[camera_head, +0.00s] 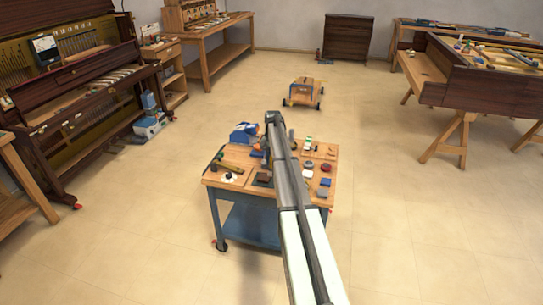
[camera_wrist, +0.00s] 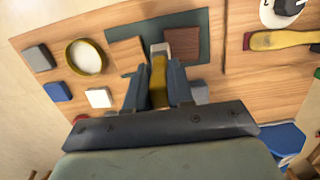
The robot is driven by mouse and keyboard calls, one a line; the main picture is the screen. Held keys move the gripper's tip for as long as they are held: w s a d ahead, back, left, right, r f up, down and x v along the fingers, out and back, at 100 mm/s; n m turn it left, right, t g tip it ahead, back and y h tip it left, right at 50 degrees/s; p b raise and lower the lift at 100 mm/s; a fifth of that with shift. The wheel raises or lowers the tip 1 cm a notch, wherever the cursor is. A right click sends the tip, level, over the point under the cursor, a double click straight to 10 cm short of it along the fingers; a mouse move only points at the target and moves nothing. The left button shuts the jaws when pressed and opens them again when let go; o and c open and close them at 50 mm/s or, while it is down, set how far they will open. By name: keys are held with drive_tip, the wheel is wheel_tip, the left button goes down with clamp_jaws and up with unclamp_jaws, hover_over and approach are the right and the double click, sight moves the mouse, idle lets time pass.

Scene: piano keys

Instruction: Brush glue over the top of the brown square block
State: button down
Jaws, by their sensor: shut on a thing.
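In the wrist view my gripper (camera_wrist: 158,85) is shut on a brush with a yellow handle (camera_wrist: 158,78). The brush's pale tip (camera_wrist: 160,49) points away from me and lies over the gap between a light wooden piece (camera_wrist: 126,54) and the dark brown square block (camera_wrist: 189,45). Whether the tip touches either one I cannot tell. Both pieces lie on a dark green mat (camera_wrist: 150,22). A round yellow-rimmed dish of white glue (camera_wrist: 85,57) stands to the left. In the head view my arm hides much of this.
Grey (camera_wrist: 38,57), blue (camera_wrist: 57,92) and white (camera_wrist: 99,97) blocks lie around the dish. A yellow-handled tool (camera_wrist: 282,40) and a white pot (camera_wrist: 272,14) lie at the right. The wooden-topped cart (camera_head: 231,180) has open floor around it.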

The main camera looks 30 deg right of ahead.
drive_tip(key=shift+f, duration=0.5)
drive_tip(key=shift+w+a+f, duration=0.3)
drive_tip(key=shift+w+f, duration=0.1)
drive_tip(key=shift+f, duration=0.15)
drive_tip(key=shift+w+a, duration=1.95)
drive_tip(key=shift+w, duration=0.3)
drive_tip(key=shift+s+d, duration=1.1)
drive_tip(key=shift+s, duration=0.25)
drive_tip(key=shift+s+d, duration=1.1)
drive_tip(key=shift+s, duration=0.25)
drive_tip(key=shift+s+a, duration=0.3)
drive_tip(key=shift+w+a, duration=2.25)
drive_tip(key=shift+w, duration=0.25)
drive_tip(key=shift+s+d, duration=1.1)
drive_tip(key=shift+s, duration=0.2)
drive_tip(key=shift+s+d, duration=1.1)
drive_tip(key=shift+s, duration=0.2)
drive_tip(key=shift+w+r, duration=0.1)
drive_tip(key=shift+r, duration=3.9)
